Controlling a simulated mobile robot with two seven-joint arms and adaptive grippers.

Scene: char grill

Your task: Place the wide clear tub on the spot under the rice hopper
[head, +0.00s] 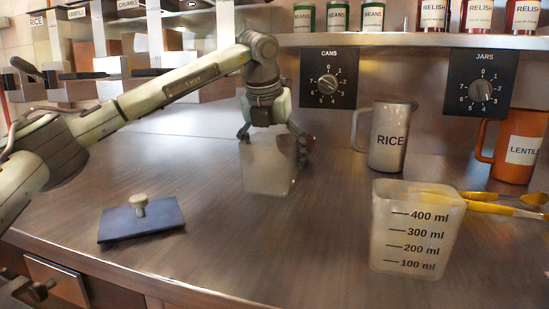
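A plain clear tub (268,170) is at mid-counter in the head view, its outline faint. My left gripper (272,140) reaches down over it from above, with its fingers spread to either side of the tub's upper part. Whether they press on the tub is not clear, nor whether the tub rests on the counter. A second clear tub with millilitre marks (415,250) stands upright at the front right, apart from the gripper. The rice hopper, labelled RICE (40,30), is at the far upper left; the spot under it is hidden behind my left arm. My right gripper is not in view.
A blue lid with a knob (140,222) lies at the front left. A RICE jug (389,145) and an orange LENTILS jug (523,140) stand at the back right. Yellow tongs (490,205) lie behind the marked tub. Bare counter (220,260) lies at the front middle.

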